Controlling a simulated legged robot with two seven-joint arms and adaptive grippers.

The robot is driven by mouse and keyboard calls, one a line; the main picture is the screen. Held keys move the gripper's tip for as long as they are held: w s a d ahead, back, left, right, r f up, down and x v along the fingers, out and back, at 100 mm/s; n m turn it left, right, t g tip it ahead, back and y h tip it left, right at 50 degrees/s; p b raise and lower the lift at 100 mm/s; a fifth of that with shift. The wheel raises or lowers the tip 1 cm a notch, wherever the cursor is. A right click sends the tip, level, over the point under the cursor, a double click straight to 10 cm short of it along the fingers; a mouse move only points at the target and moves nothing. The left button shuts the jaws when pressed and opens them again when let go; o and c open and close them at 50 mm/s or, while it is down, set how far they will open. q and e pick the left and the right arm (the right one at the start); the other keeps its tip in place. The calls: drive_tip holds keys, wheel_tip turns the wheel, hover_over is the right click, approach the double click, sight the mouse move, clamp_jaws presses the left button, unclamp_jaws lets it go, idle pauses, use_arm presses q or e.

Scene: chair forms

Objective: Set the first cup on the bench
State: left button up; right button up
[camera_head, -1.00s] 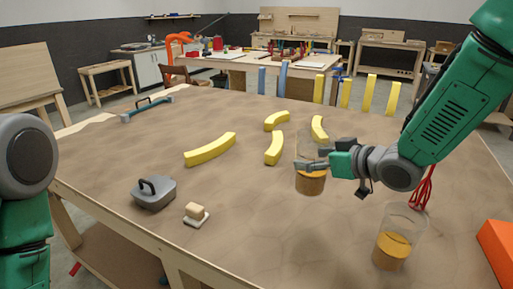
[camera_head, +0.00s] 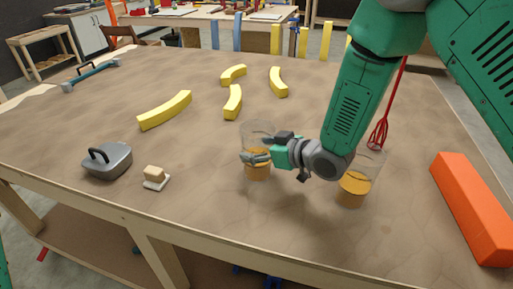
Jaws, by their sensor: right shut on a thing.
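A clear cup with amber liquid in its lower part (camera_head: 257,172) stands upright in my right gripper (camera_head: 256,158), which is shut on it from the right. Its base is at or very near the bench top (camera_head: 215,205); I cannot tell whether it touches. A second clear cup with amber liquid (camera_head: 354,187) stands on the bench to the right, partly behind my right wrist and forearm. My left gripper is not in view.
Yellow curved blocks (camera_head: 165,111) lie farther back. A grey lidded box (camera_head: 107,162) and a small block on a white base (camera_head: 155,177) are at the left. A red whisk (camera_head: 379,134) and an orange bar (camera_head: 472,208) are at the right.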

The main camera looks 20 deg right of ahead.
drive_tip(key=o, duration=1)
drive_tip(key=shift+c, duration=0.2)
drive_tip(key=shift+r, duration=0.15)
drive_tip(key=v, duration=1.2)
drive_tip(key=shift+s, duration=0.15)
